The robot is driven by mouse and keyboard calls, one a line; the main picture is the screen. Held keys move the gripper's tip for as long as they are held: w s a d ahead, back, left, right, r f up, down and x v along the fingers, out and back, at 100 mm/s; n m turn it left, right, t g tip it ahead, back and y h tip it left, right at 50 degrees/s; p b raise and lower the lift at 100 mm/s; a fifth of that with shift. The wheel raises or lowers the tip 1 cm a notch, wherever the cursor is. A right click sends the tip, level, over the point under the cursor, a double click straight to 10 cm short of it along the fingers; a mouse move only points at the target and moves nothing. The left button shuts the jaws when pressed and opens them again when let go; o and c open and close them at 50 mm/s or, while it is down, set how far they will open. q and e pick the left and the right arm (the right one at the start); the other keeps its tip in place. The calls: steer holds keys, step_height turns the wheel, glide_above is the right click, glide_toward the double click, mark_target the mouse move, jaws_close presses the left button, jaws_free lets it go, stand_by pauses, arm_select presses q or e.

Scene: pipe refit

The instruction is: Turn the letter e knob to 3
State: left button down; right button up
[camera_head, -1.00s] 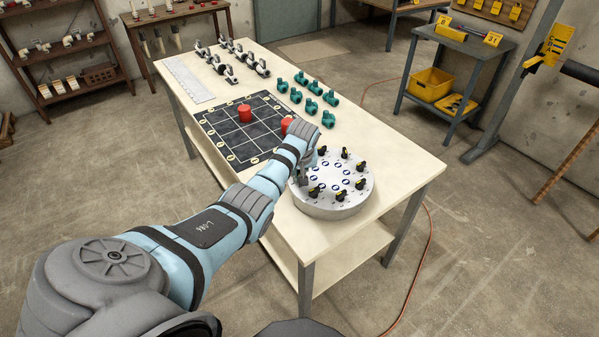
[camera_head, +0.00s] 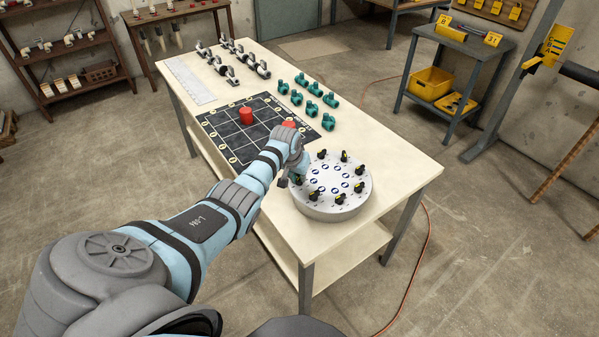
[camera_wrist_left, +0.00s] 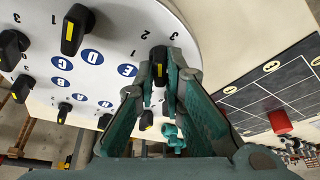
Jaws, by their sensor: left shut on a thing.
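The round grey-white dial plate (camera_head: 333,207) lies at the near right part of the table. Black knobs with yellow marks stand around it, beside blue letters and small numbers. My left gripper (camera_head: 297,181) is at the plate's left edge. In the left wrist view, its green fingers (camera_wrist_left: 160,76) are shut on a black knob (camera_wrist_left: 158,56) beside the blue letter E (camera_wrist_left: 127,70). A number 3 shows just beyond that knob and a 1 on its left. The fingers hide part of the knob, so its exact pointing is hard to tell. My right gripper is not in view.
A black grid board (camera_head: 215,127) with a red cylinder (camera_head: 246,116) lies beyond the plate. A second red piece (camera_head: 289,124) is just behind my wrist. Several green fittings (camera_head: 312,107) stand at the right table side. Another knob (camera_wrist_left: 76,28) is close by.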

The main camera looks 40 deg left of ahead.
arm_select(q)
steer(key=m+h+b, duration=0.1)
steer(key=m, duration=0.1)
steer(key=shift+a+f+m, duration=0.1)
steer(key=shift+m, duration=0.3)
steer(key=m+h+b, duration=0.1)
steer(key=m+b, duration=0.1)
steer(key=shift+m, duration=0.3)
steer(key=shift+m+h+b, duration=0.3)
steer(key=shift+m+b, duration=0.1)
steer(key=shift+m, duration=0.2)
steer(key=c, duration=1.7)
jaws_free()
steer(key=v, duration=1.2)
